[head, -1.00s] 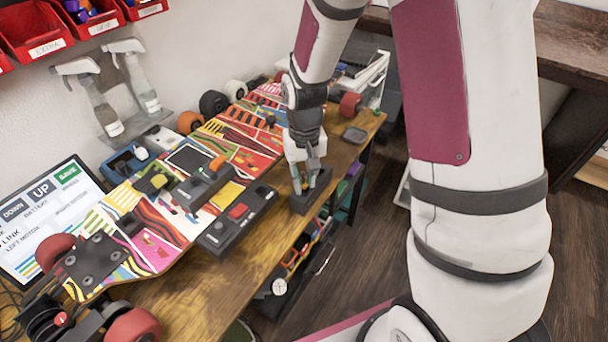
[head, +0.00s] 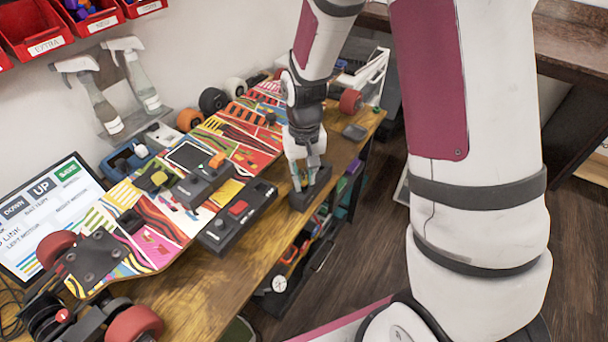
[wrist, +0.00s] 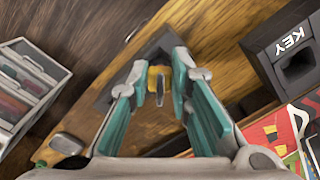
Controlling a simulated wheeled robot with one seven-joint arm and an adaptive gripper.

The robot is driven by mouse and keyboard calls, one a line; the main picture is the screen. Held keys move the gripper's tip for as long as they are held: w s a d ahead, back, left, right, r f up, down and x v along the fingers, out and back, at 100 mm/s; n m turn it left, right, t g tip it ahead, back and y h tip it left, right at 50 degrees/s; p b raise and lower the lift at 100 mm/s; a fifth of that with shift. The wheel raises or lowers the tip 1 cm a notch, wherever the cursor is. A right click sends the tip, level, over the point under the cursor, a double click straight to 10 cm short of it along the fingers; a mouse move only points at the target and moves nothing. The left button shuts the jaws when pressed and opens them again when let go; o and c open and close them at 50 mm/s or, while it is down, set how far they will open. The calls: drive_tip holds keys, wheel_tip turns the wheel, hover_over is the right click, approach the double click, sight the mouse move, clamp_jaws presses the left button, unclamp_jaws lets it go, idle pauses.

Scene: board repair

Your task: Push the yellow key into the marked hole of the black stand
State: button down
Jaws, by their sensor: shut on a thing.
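My gripper (wrist: 156,84), with teal finger pads, is shut on the yellow key (wrist: 157,74); the key shows between the fingertips in the wrist view. In the head view my gripper (head: 307,183) is low over a small dark block (head: 311,197) near the table's front edge. I cannot tell whether the key still touches that block. The black stand (wrist: 262,48) with a hole marked KEY is at the upper right of the wrist view, apart from my gripper. In the head view the black stand (head: 223,238) lies left of my gripper and bears a red button.
A colourful skateboard deck (head: 150,245) lies behind the black stand, with a dark module on it. A grey dish (head: 354,132) is right of my gripper. Spray bottles (head: 145,85) and a screen (head: 40,215) stand at the back left. Wooden tabletop (head: 190,300) is bare in front.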

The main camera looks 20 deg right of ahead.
drive_tip(key=shift+f+b, duration=0.4)
drive_tip(key=shift+f, duration=0.6)
idle(2.2)
drive_tip(key=c, duration=1.1)
unclamp_jaws()
drive_tip(key=shift+r+p, duration=1.15)
drive_tip(key=shift+r, duration=0.6)
drive_tip(key=shift+r+p, duration=1.7)
drive_tip(key=shift+r, duration=1.1)
